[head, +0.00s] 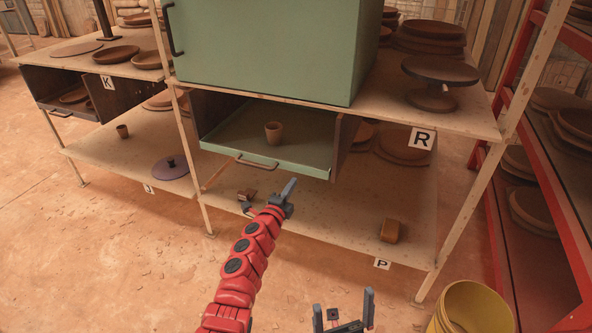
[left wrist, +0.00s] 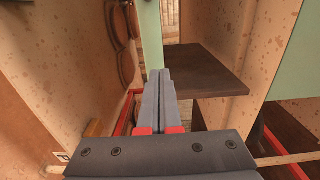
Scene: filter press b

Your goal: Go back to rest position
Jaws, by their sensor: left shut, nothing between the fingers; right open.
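My left gripper (head: 288,189) is at the end of my red arm, in front of the lower shelf and just below the green drawer's handle. It is shut and empty; its closed fingers also show in the left wrist view (left wrist: 158,90). My right gripper (head: 344,308) is at the bottom edge of the head view, open and empty, with its two fingers pointing up. The green drawer (head: 228,137) is pulled out and holds a small brown cup (head: 273,132).
The wooden shelf unit (head: 310,222) spans the front, with a brown block (head: 394,231) on its lower board. A yellow bucket (head: 474,306) stands on the floor at lower right, near a red rack (head: 560,187). The floor at left (head: 90,240) is free.

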